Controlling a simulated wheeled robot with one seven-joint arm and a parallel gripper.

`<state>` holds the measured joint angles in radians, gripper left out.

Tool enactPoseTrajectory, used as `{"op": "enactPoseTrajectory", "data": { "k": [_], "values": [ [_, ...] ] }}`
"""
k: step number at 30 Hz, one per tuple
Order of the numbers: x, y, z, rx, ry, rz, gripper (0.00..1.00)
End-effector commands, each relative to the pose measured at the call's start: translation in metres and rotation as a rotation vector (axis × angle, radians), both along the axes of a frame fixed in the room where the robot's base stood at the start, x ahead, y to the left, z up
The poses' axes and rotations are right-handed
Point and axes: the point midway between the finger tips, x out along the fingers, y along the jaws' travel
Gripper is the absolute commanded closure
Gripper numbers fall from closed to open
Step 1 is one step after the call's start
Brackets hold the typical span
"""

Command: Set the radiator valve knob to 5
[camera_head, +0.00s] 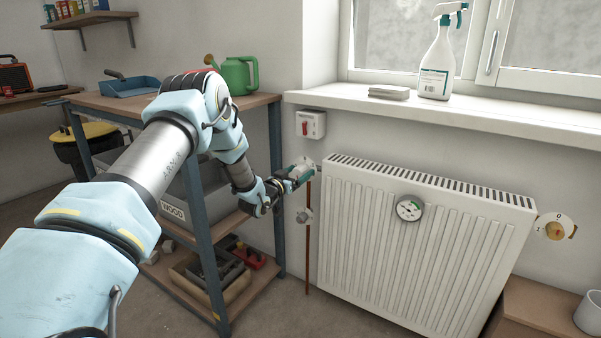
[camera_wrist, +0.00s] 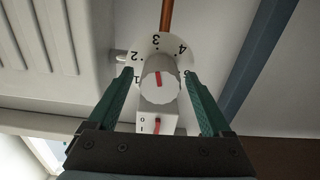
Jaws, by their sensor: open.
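The white radiator valve knob (camera_wrist: 160,88) is in the middle of the wrist view, in front of a round white dial plate (camera_wrist: 172,45) with black numbers. A red mark on the knob points up and slightly left, close to the 3. The 5 at the right is partly hidden by a finger. My gripper (camera_wrist: 157,73) is open, with one green finger on each side of the knob and visible gaps between. In the head view my gripper (camera_head: 300,174) is at the radiator's upper left and hides most of the knob; the dial plate's edge (camera_head: 306,161) shows.
The white radiator (camera_head: 400,250) with a round gauge (camera_head: 409,208) stands just right. A switch box (camera_head: 311,124) with a red lever is above my gripper. A brass knob (camera_head: 555,231) is at far right. A shelving table (camera_head: 205,225) stands left.

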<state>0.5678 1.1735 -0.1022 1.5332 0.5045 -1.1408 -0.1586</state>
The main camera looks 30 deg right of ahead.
Motion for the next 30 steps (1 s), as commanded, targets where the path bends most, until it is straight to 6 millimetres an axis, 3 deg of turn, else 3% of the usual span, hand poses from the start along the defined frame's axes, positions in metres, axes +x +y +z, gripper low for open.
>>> {"op": "enactPoseTrajectory", "data": {
  "k": [13, 30],
  "values": [
    [0.0055, -0.0099, 0.0001, 0.000, 0.001, 0.001, 0.17],
    [0.0054, -0.0096, 0.0002, 0.000, 0.000, 0.000, 0.81]
  ]
}}
